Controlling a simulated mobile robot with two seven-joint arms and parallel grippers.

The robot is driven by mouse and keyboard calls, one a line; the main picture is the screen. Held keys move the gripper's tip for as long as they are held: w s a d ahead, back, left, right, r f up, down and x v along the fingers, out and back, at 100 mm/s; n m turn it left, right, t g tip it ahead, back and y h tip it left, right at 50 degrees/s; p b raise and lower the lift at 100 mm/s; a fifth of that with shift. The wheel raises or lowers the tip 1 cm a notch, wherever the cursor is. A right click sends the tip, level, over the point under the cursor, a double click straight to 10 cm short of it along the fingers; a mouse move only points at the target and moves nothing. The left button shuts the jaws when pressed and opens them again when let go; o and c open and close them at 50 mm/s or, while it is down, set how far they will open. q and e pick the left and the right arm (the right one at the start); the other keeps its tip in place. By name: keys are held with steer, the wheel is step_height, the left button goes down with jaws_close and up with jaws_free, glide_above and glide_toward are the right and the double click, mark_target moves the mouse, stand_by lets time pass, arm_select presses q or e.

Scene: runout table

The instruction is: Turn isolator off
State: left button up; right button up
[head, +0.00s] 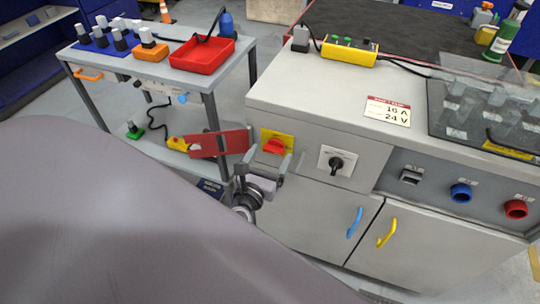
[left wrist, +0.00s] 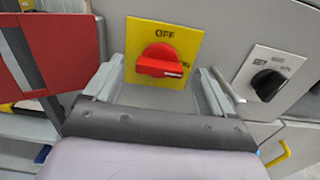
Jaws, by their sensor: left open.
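The isolator is a red rotary handle (head: 274,147) on a yellow plate (head: 289,141) on the front of the grey cabinet, near its left end. In the left wrist view the red handle (left wrist: 161,61) lies roughly level, with OFF printed above it on the yellow plate (left wrist: 188,32) and ON, partly hidden, at its right. My left gripper (head: 264,166) is open just in front of the handle. In the left wrist view its fingers (left wrist: 158,88) stand apart on either side of the handle, with no visible contact. My right gripper is not in view.
A black selector knob (head: 336,164) on a white plate is to the right of the isolator. A red panel (head: 220,143) stands close to the left. Blue (head: 355,222) and yellow (head: 387,233) door handles stick out below. A trolley (head: 190,79) with a red tray stands at left.

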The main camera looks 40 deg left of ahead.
arm_select(q)
steer(key=shift+w, duration=0.3)
steer(key=c, duration=1.1)
steer(key=shift+o, duration=0.2)
